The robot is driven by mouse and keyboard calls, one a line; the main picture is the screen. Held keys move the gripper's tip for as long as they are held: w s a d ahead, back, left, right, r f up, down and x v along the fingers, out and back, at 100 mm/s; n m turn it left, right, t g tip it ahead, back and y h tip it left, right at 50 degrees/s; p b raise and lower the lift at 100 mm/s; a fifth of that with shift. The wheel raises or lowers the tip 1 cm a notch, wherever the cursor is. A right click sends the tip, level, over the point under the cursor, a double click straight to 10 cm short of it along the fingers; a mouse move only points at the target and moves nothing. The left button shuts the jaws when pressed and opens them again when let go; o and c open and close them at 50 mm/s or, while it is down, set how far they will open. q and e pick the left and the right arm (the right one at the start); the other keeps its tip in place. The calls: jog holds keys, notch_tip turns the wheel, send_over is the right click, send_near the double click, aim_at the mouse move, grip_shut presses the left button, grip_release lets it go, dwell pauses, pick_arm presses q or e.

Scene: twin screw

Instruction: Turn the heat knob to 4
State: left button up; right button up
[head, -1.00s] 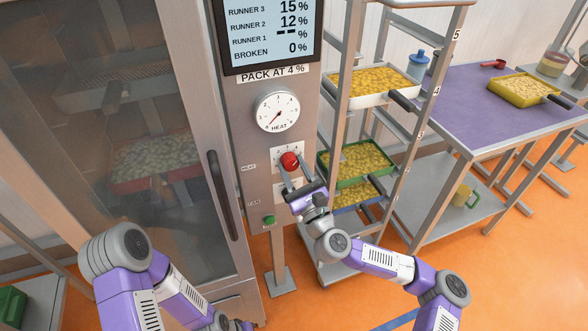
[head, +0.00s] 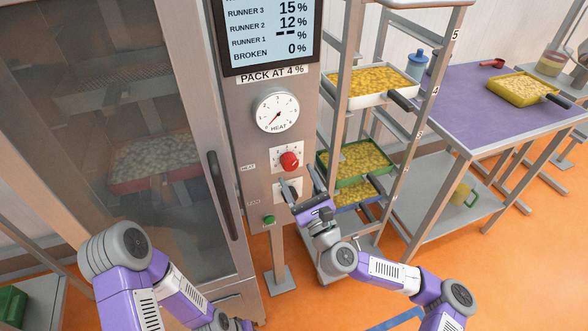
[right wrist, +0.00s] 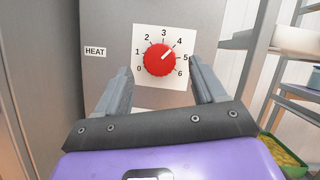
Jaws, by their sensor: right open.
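The red heat knob (head: 289,161) sits on a white number plate (head: 300,154) on the grey control column. The right wrist view shows the knob (right wrist: 159,60) facing me, with numbers 0 to 6 around it. Its white mark points up and right, at about the 4. My right gripper (head: 302,182) is open and empty, just below and in front of the knob. In the right wrist view its fingers (right wrist: 160,85) stand apart on either side below the knob, not touching it. My left arm shows at lower left, but its gripper is not visible.
A green button (head: 269,219) is below. A glass-doored cabinet with a handle (head: 222,195) stands left; a tray rack (head: 433,90) stands close on the right.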

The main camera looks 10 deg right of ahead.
pick_arm(q)
jog(key=shift+r, duration=0.2)
pick_arm(e)
jog(key=v, duration=0.4)
jog(key=shift+s, duration=0.1)
